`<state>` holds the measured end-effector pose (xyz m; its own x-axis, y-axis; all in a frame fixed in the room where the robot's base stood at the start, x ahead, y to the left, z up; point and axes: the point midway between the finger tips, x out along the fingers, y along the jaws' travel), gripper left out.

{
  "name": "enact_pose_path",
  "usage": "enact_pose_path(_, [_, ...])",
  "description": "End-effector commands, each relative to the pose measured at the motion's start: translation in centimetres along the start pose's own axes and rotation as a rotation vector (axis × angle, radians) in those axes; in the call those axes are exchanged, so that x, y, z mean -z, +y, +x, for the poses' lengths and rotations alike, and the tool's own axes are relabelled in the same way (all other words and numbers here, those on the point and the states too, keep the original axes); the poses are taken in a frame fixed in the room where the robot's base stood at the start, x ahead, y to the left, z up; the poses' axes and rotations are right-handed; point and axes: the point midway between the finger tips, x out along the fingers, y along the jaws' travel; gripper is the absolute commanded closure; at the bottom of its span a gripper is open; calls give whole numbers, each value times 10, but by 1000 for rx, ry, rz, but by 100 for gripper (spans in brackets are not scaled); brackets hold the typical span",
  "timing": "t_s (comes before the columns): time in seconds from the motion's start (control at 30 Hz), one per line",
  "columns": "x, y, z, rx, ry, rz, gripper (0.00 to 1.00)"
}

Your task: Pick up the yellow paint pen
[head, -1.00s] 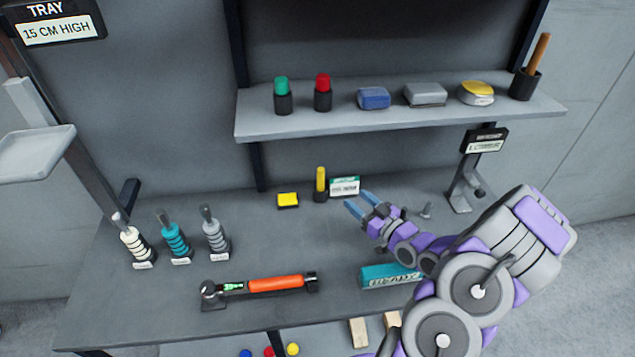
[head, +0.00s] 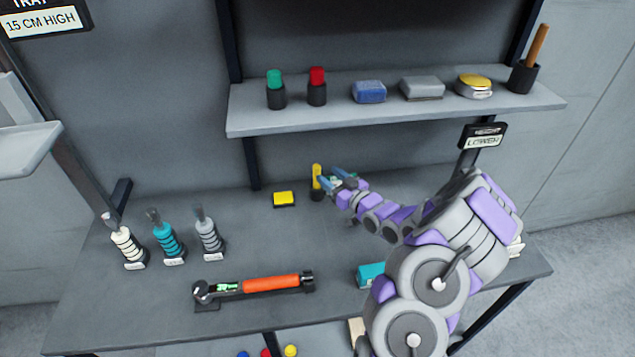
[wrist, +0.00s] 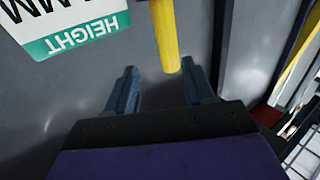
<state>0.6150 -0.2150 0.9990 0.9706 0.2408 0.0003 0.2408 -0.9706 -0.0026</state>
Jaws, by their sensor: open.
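The yellow paint pen (head: 316,177) stands upright in a small black holder (head: 317,195) at the back of the workbench, below the shelf. My gripper (head: 332,176) is open and right beside the pen, at its right side in the head view. In the wrist view the yellow pen (wrist: 166,38) comes down from the top edge, just beyond the open fingers (wrist: 160,88) and nearer the right finger. Nothing is between the fingers' bases. The wrist view does not show the pen's holder.
A green and white height card (wrist: 75,30) is close to the fingers in the wrist view. A yellow block (head: 284,199) lies left of the pen. The shelf (head: 400,112) overhangs behind. An orange-handled tool (head: 270,284) lies in front, with clear bench between.

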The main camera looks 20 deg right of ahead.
Motion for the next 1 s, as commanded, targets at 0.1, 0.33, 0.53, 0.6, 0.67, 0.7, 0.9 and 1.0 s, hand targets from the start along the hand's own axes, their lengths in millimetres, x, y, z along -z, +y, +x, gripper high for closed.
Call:
enact_pose_path(0.1, [0, -2, 4, 2, 0, -1, 47])
enact_pose_path(0.33, [-4, -10, 26, 5, 0, -1, 47])
enact_pose_path(0.53, [-4, -10, 46, 3, 1, -3, 47])
enact_pose_path(0.6, [-4, -9, 50, 2, 1, -3, 47])
enact_pose_path(0.67, [-4, -9, 52, 2, 1, -1, 47])
enact_pose_path(0.7, [-4, -9, 53, 2, 1, 0, 47])
enact_pose_path(0.9, [-4, -9, 53, 1, 0, 1, 47])
enact_pose_path(1.0, [-4, -9, 53, 2, 0, 1, 53])
